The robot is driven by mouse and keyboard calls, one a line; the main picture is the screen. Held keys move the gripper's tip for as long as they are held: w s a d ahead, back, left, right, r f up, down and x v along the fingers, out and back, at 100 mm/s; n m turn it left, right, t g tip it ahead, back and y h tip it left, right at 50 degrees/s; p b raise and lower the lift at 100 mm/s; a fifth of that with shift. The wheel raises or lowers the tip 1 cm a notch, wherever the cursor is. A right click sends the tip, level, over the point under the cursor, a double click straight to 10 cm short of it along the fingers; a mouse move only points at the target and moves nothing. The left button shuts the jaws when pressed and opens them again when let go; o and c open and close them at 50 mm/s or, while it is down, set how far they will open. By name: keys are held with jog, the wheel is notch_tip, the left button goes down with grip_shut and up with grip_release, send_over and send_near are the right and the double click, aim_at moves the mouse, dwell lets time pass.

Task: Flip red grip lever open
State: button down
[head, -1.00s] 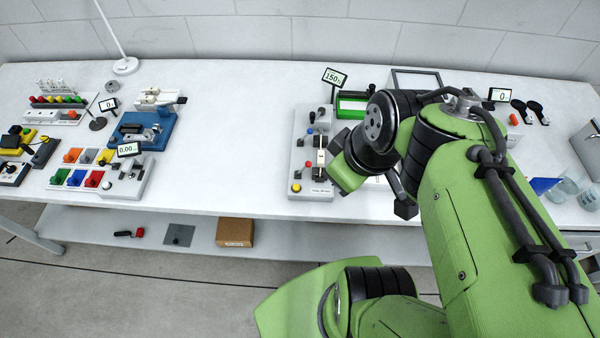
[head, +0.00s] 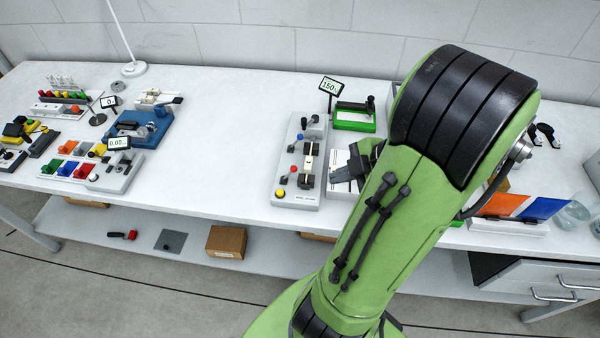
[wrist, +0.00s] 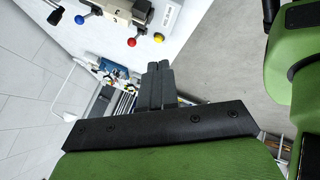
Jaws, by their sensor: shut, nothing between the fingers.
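The grey welder unit (head: 298,198) stands near the front edge of the table, left of my arm in the head view. A small red ball-ended lever (head: 294,168) sits on its left side, between a blue knob and a yellow one. The red ball also shows in the wrist view (wrist: 132,42), near the top. I cannot tell whether this lever is open or shut. My gripper (head: 342,174) is just right of the unit, partly hidden behind my forearm. In the wrist view its two fingers (wrist: 158,78) are together and empty, apart from the red ball.
The blue knob (head: 299,136) and yellow knob (head: 281,193) flank the red one. A green frame (head: 354,120) and a display (head: 330,86) stand behind the unit. The table left of the unit is clear up to the coloured bins (head: 72,168).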

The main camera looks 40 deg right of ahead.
aim_at(290, 173)
jog(key=b+x, duration=0.2)
jog(key=x, duration=0.7)
jog(key=shift+f, duration=0.2)
jog(key=w, duration=0.2)
jog(key=w+d, duration=0.1)
jog(key=w, duration=0.1)
jog(key=shift+w+p, duration=0.15)
jog(key=shift+p, duration=0.15)
